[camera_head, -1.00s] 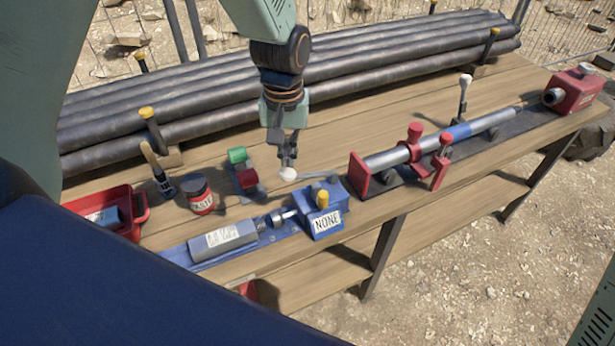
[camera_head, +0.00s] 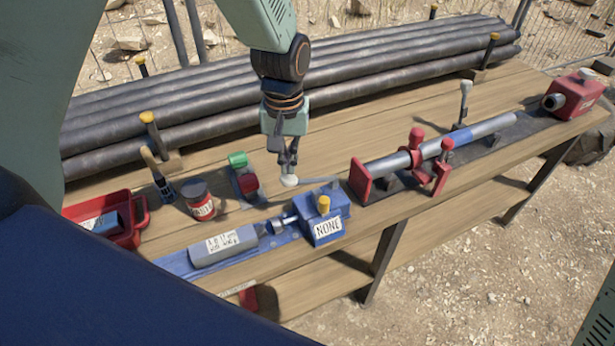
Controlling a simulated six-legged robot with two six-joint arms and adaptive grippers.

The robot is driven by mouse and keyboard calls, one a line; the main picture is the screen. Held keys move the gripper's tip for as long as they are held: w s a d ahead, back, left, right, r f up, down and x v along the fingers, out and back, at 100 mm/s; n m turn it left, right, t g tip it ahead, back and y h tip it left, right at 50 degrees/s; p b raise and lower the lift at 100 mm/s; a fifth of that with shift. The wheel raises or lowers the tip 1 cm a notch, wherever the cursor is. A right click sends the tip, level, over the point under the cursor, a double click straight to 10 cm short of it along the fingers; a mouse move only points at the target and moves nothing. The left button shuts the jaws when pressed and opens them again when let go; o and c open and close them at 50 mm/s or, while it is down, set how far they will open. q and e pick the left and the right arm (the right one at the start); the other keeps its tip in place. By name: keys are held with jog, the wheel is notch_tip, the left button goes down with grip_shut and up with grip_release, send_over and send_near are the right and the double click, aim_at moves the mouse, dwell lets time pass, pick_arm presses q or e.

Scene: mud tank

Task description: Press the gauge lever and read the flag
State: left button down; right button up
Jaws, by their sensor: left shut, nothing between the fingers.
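The blue gauge block (camera_head: 338,207) sits on the near edge of the bench, with a yellow peg (camera_head: 323,204) and a white flag reading "NONE" (camera_head: 328,228) on its front. A thin grey lever (camera_head: 318,182) reaches left from its top. My left gripper (camera_head: 289,179) points down from above, shut and empty. Its tip is at the pale round pad on the lever's left end. I cannot tell whether they touch. A labelled grey cylinder (camera_head: 224,245) lies on a blue rail left of the block. My right gripper is out of view.
Red clamps (camera_head: 416,140) hold a grey tube, with a red box (camera_head: 573,94) beyond it. Black pipes (camera_head: 330,75) lie along the back. A red tray (camera_head: 130,232), a labelled pot (camera_head: 199,200), a brush (camera_head: 160,180) and a green-and-red part (camera_head: 240,172) stand left.

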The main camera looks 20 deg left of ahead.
aim_at(289, 177)
pick_arm(q)
jog(key=shift+s+d, duration=0.1)
jog(key=shift+d, duration=0.05)
jog(key=shift+f, duration=0.25)
jog(key=shift+f+b, duration=0.3)
jog(key=shift+f, duration=0.2)
jog(key=shift+f+b, duration=0.8)
jog(key=shift+f, duration=1.15)
jog(key=shift+r, duration=0.15)
notch_tip(289, 177, up, 11)
jog(key=p, duration=1)
jog(key=shift+p, duration=0.4)
